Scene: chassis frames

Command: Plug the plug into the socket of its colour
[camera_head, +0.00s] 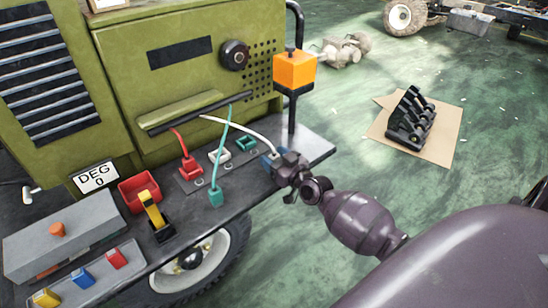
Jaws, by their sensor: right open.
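A red plug (190,166) on a red cable stands at the left of the row on the machine's shelf. A teal plug (215,196) on a teal cable stands near the shelf's front edge. A white socket (219,157) and a teal socket (246,143) lie behind it and look empty. A white cable (242,127) runs right to my right gripper (279,169). A blue piece (267,161) shows beside that gripper, partly covered; I cannot tell whether it is a plug or socket. My right gripper is open at the shelf's right end. My left gripper is out of view.
A red bin (140,190), a yellow-and-black item (153,211), a grey box (60,245) and several coloured blocks fill the shelf's left. A black rack (410,120) lies on floor cardboard.

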